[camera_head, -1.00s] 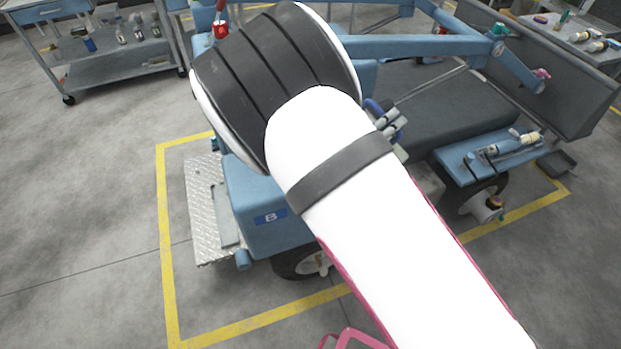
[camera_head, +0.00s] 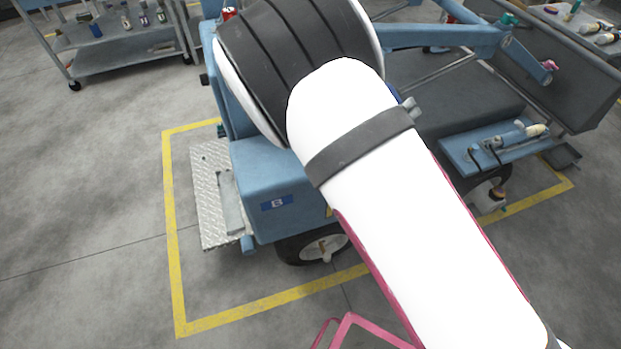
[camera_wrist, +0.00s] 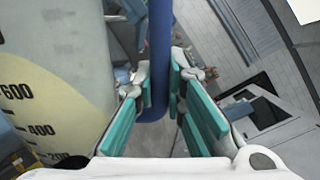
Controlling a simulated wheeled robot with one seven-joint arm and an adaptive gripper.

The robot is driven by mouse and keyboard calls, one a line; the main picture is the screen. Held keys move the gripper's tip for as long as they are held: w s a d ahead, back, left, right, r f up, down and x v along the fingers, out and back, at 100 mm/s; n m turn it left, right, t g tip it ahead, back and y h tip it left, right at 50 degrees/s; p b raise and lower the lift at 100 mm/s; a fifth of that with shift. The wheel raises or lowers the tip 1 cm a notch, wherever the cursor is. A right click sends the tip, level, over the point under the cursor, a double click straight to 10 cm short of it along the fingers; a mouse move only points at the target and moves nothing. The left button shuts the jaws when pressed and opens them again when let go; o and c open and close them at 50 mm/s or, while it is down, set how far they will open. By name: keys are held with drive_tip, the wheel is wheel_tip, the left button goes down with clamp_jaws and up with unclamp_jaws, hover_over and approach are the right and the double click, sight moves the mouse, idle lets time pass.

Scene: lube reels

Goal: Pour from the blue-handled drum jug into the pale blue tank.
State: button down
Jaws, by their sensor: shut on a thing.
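In the wrist view my gripper (camera_wrist: 160,95), with teal finger pads, is shut on the upright blue handle (camera_wrist: 158,40) of the drum jug. The jug's pale, graduated body (camera_wrist: 60,65) fills the left of that view, with marks such as 600 and 400 and a yellowish lower zone. Its mouth is out of view. In the head view my arm hides the gripper and nearly all of the jug. A pale blue box-shaped tank (camera_head: 280,175) with a blue letter plate stands on the wheeled machine, partly behind my arm. Its opening is not visible.
The machine has a metal tread plate (camera_head: 215,185), a wheel (camera_head: 322,248) and a blue side shelf (camera_head: 500,150) with tools. A yellow floor line (camera_head: 172,240) surrounds it. Carts with bottles (camera_head: 120,45) stand at the back left. The left floor is clear.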

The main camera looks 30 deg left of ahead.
drive_tip(key=m, duration=0.2)
drive_tip(key=d+r+m, duration=0.1)
drive_tip(key=m, duration=0.1)
drive_tip(key=shift+s+r+p, duration=0.1)
drive_tip(key=shift+r+p, duration=0.2)
drive_tip(key=shift+p, duration=0.05)
drive_tip(key=m, duration=0.1)
drive_tip(key=a+f+m+b, duration=0.1)
drive_tip(key=f+m+b, duration=0.1)
drive_tip(key=m, duration=0.1)
drive_tip(key=shift+w+a+f, duration=0.1)
drive_tip(key=shift+w+a, duration=0.15)
drive_tip(key=shift+w, duration=0.15)
drive_tip(key=shift+a+f+m+b, duration=0.25)
drive_tip(key=shift+a+m+b, duration=0.1)
drive_tip(key=shift+m, duration=0.65)
drive_tip(key=shift+r, duration=0.1)
drive_tip(key=shift+s+r+p, duration=0.1)
drive_tip(key=shift+r+p, duration=0.75)
drive_tip(key=shift+r, duration=1.15)
